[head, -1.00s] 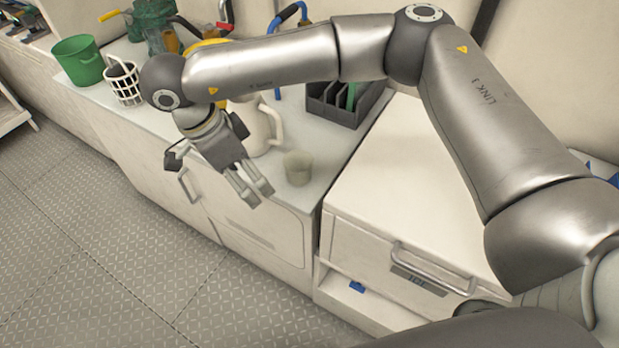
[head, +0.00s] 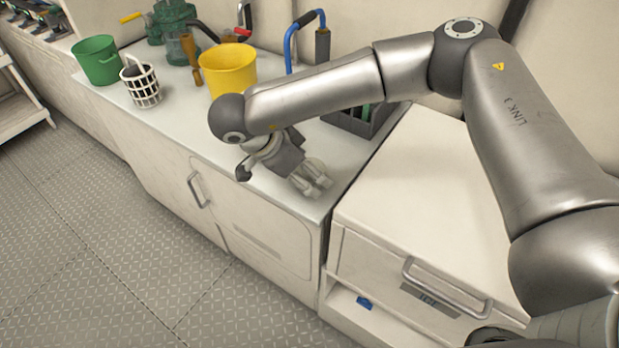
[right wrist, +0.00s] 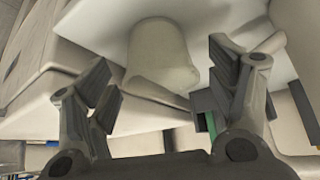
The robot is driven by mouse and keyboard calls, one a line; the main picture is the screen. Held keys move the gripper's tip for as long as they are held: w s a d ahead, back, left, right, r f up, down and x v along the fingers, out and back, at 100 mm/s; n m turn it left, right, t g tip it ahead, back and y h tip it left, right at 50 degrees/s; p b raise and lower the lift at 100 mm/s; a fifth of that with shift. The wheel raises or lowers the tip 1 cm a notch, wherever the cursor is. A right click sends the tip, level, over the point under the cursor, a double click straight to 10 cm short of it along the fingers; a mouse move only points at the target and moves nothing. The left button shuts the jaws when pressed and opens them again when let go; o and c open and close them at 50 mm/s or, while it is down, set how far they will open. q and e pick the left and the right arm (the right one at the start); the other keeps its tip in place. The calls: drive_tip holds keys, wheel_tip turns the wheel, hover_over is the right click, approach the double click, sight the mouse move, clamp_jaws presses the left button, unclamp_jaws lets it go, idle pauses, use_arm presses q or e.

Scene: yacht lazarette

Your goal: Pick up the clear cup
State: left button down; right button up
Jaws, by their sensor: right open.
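The clear cup (right wrist: 160,55) shows in the right wrist view as a pale, translucent cup on the white counter, in the gap between the fingers and just beyond them. In the head view my right gripper (head: 318,182) covers most or all of it near the counter's front right corner. My right gripper is open; its two fingers (right wrist: 163,78) stand apart on either side of the cup in the wrist view. I cannot tell whether either finger touches it. My left gripper is not in view.
The counter (head: 170,125) holds a yellow bucket (head: 228,72), a white basket (head: 141,84) and a green bucket (head: 97,62). A dark divided caddy (head: 355,122) stands behind my gripper. A white ice chest (head: 400,185) is at the right. The floor is clear.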

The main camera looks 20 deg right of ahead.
drive_tip(key=shift+x, duration=1)
drive_tip(key=c, duration=0.9)
drive_tip(key=shift+r, duration=0.15)
drive_tip(key=shift+c, duration=0.2)
